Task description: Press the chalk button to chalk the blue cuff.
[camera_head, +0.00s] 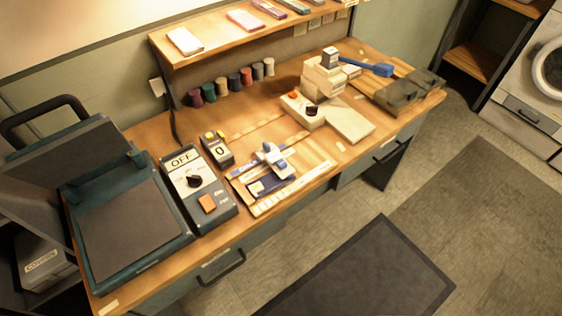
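A dark blue piece (268,184) that looks like the blue cuff lies flat on a pale board (295,189) with a ruler-like front edge. A white and blue sliding device (271,158) stands over the board, just behind the blue piece. A dark box reading OFF (179,164), left of the board, has a black knob (194,181) and an orange button (207,203). A small box reading 0 (219,152) has yellow buttons on top. I cannot tell which button is the chalk button. Neither of my grippers shows in this view.
A teal press (130,230) with its lid raised fills the table's left end. A cream machine (323,76) with a blue arm (370,67) stands toward the right. Several thread spools (233,82) stand at the back under a shelf (250,34). Floor in front is clear around a dark mat (355,270).

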